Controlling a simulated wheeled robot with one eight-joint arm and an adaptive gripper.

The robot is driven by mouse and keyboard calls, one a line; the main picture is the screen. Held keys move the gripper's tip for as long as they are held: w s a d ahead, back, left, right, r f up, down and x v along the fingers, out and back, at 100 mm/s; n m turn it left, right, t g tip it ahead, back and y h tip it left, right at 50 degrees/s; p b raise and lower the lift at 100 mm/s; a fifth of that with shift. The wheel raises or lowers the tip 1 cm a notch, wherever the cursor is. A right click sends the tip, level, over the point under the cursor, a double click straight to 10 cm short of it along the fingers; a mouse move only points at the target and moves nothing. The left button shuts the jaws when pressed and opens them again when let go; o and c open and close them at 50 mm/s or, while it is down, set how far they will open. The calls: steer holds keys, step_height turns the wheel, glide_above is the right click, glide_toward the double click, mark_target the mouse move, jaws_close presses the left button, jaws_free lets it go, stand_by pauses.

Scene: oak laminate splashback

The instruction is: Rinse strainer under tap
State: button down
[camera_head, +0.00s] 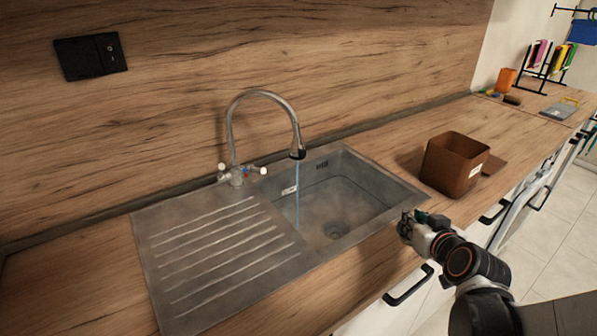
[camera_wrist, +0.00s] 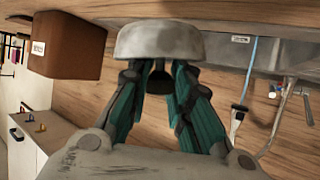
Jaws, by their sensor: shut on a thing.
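A chrome tap (camera_head: 263,94) arches over the steel sink (camera_head: 366,184), and a thin blue stream of water (camera_head: 298,196) falls from its spout into the basin. The tap (camera_wrist: 270,135) and the stream (camera_wrist: 250,68) also show at the right of the wrist view. My gripper (camera_head: 413,222) is at the counter's front edge, right of the basin and apart from the stream. In the wrist view my gripper (camera_wrist: 158,75) is shut on the dark handle of the strainer, whose rounded grey metal bowl (camera_wrist: 158,40) shows beyond the fingertips. In the head view the strainer is not clearly visible.
A brown box (camera_head: 452,165) stands on the counter right of the sink, close to my gripper. A ribbed drainboard (camera_head: 215,250) lies left of the basin. Black drawer handles (camera_head: 408,286) stick out below the counter. A rack (camera_head: 543,70) stands far right.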

steer(key=s+d+r+p, duration=0.2)
steer(key=d+r+p, duration=0.1)
steer(key=d+r, duration=0.1)
steer(key=shift+d, duration=0.3)
stand_by(0.3)
steer(key=shift+w, duration=0.1)
stand_by(0.8)
steer(key=w+a+n+y, duration=0.3)
steer(key=w+a, duration=0.7)
steer(key=a, duration=0.2)
steer(key=shift+w+r+g+y, duration=0.15)
steer(key=shift+r+g+y, duration=0.15)
steer(key=shift+r+y, duration=0.1)
